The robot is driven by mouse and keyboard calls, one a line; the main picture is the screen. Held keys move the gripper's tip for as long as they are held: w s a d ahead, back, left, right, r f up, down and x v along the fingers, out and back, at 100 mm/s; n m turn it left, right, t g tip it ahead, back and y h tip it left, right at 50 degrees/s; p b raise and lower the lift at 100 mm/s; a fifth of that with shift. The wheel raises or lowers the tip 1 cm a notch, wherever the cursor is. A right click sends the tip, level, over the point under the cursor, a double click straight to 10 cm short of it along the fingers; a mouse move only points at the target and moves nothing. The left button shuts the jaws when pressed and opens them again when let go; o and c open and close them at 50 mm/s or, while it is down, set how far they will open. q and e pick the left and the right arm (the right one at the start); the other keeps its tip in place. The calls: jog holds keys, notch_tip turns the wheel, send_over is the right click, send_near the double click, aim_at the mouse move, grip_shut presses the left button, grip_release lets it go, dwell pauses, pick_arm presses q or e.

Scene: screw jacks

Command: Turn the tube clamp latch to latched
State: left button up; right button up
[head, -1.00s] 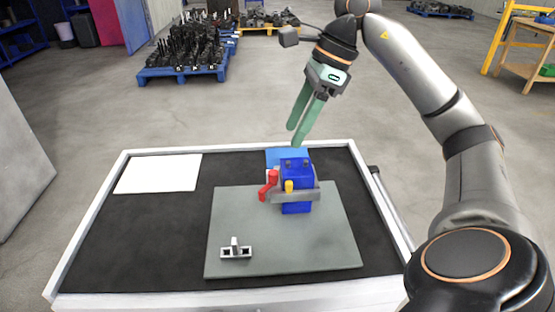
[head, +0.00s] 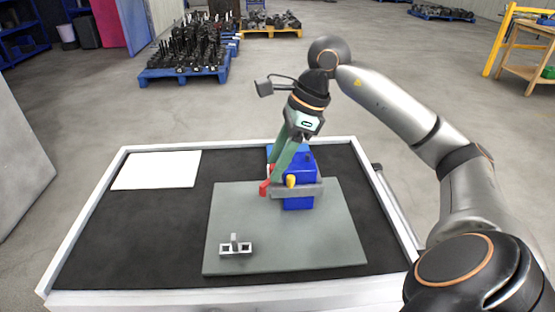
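The tube clamp is a blue block (head: 298,202) with a grey bracket (head: 311,189) across it and a yellow knob (head: 291,180) at the front. It stands upright on the grey plate (head: 335,240). A red latch handle (head: 264,188) is at its left side, with its lower end showing and its upper part largely hidden by my green fingers. My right gripper (head: 273,177) points down at the red handle, its fingertips overlapping it in the head view. I cannot tell whether the fingers touch or grip it. My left gripper is not in view.
A small grey bracket with two square holes (head: 236,249) sits on the plate's front left. A white sheet (head: 157,170) lies at the back left of the black table top (head: 140,235). A blue flat piece shows behind the clamp. The table's left side is clear.

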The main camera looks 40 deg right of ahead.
jog(key=c, duration=0.7)
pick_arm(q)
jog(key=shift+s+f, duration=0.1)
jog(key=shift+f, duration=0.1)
pick_arm(e)
grip_shut()
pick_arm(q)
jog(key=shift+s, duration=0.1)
pick_arm(e)
jog(key=shift+r+n+g+p, duration=0.15)
jog(key=shift+n+g+p, duration=0.15)
jog(key=shift+n+p, duration=0.45)
jog(key=shift+w+n+y, duration=0.1)
jog(key=shift+n+y, duration=0.2)
jog(key=shift+n, duration=0.25)
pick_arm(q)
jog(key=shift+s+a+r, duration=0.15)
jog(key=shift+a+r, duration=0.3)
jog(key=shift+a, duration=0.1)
pick_arm(e)
jog(key=o, duration=0.9)
grip_release()
jog(key=shift+c, duration=0.2)
